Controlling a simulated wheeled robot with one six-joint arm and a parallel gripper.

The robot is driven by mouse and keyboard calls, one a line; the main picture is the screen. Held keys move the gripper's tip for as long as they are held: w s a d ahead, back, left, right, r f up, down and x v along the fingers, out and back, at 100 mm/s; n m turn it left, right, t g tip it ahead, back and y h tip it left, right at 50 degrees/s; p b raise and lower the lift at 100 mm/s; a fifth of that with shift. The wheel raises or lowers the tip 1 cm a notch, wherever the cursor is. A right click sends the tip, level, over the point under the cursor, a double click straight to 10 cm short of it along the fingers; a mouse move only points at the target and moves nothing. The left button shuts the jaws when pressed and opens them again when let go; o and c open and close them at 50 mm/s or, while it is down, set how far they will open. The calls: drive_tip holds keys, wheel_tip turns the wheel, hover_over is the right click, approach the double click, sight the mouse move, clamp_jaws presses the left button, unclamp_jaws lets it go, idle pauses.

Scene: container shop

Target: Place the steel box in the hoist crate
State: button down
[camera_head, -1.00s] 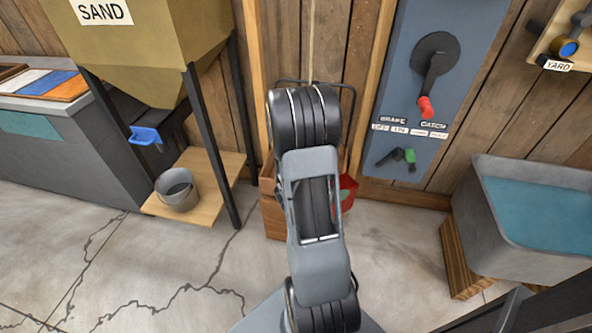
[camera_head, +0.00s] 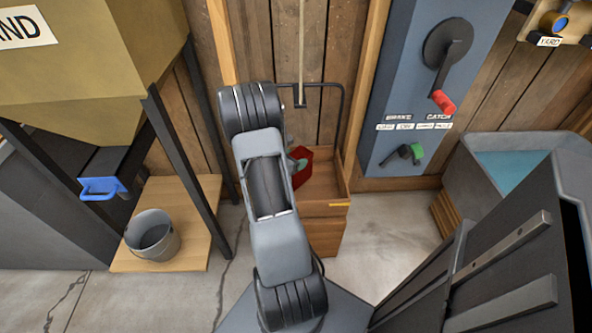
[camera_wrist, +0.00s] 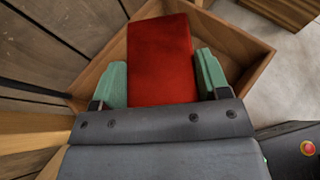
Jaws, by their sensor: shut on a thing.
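My gripper (camera_wrist: 158,88) is shut on a red box, taken to be the steel box (camera_wrist: 160,50), with a green fingertip on each side of it. In the head view the steel box (camera_head: 304,166) shows only partly, behind my arm. The hoist crate (camera_head: 326,208) is an open wooden box with a black frame handle and a rope above. The steel box is over or within the crate's opening, and the crate's walls (camera_wrist: 240,42) show around it in the wrist view. I cannot tell whether it touches the crate's floor.
A blue panel (camera_head: 404,100) with a red-handled crank and a green-tipped lever is right of the crate. A sand hopper (camera_head: 110,60) and a metal bucket (camera_head: 153,238) on a wooden platform are left. A grey trough (camera_head: 480,190) stands right. Concrete floor is clear in front.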

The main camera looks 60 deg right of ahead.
drive_tip(key=d+f, duration=0.1)
drive_tip(key=f, duration=0.1)
drive_tip(key=w+d+f+b, duration=0.1)
drive_tip(key=d+f, duration=0.2)
drive_tip(key=shift+w+d+f+b, duration=0.1)
drive_tip(key=shift+w+f+b, duration=0.05)
drive_tip(key=shift+f+b, duration=0.15)
drive_tip(key=shift+d+f+b, duration=0.1)
drive_tip(key=shift+f+b, duration=0.25)
drive_tip(key=shift+f, duration=1.25)
drive_tip(key=shift+f, duration=0.1)
drive_tip(key=shift+c, duration=0.6)
unclamp_jaws()
